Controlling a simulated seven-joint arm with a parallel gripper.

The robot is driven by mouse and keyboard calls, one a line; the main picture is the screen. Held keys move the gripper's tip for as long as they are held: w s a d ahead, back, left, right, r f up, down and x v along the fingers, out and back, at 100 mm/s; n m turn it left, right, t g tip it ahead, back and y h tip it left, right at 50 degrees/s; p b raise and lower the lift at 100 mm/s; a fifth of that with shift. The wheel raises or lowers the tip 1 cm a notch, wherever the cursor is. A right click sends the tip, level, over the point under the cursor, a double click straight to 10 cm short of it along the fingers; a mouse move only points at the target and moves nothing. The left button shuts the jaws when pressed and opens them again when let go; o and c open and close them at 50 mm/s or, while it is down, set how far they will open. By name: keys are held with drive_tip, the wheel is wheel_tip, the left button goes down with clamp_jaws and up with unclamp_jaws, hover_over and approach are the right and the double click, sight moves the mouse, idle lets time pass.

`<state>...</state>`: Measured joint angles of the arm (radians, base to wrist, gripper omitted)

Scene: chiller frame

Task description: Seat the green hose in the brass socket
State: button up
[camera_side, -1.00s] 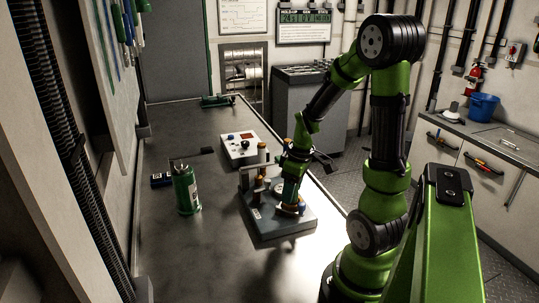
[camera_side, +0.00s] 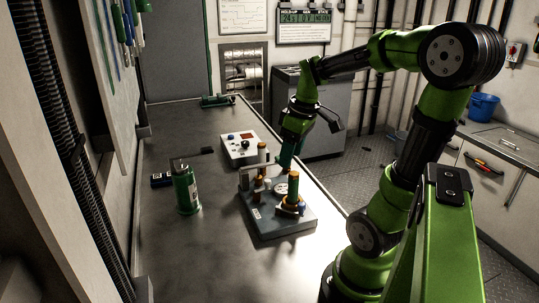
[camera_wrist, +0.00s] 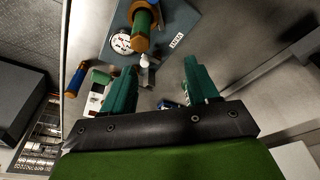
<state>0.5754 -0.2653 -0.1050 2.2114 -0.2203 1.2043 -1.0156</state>
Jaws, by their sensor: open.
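The green hose (camera_side: 293,187) stands upright on the grey base block (camera_side: 268,228), with an orange-brown cap on top. Its lower end is at the brass socket (camera_side: 290,209); how deep it sits is hard to tell. In the wrist view the green hose (camera_wrist: 144,15) shows at the top with a brass-coloured end. My gripper (camera_side: 287,168) is open, behind and above the hose and apart from it. In the wrist view my gripper's (camera_wrist: 158,75) two teal fingers are spread with no hose between them.
A white control box (camera_side: 240,149) stands behind the block. A green canister (camera_side: 186,190) stands to the left, beside a small dark blue item (camera_side: 161,180). A brass-topped post (camera_side: 262,152) rises near my gripper. The front of the bench is clear.

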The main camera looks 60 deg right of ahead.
drive_tip(key=a+r+m+t+y, duration=0.1)
drive_tip(key=a+t, duration=0.1)
drive_tip(key=a, duration=0.7)
drive_tip(key=a+r+m+t+y, duration=0.1)
drive_tip(key=a+r+m+t, duration=0.1)
drive_tip(key=a, duration=0.8)
drive_tip(key=shift+w+a+r+t, duration=0.15)
drive_tip(key=shift+w+r+t, duration=0.15)
drive_tip(key=shift+w+t, duration=0.1)
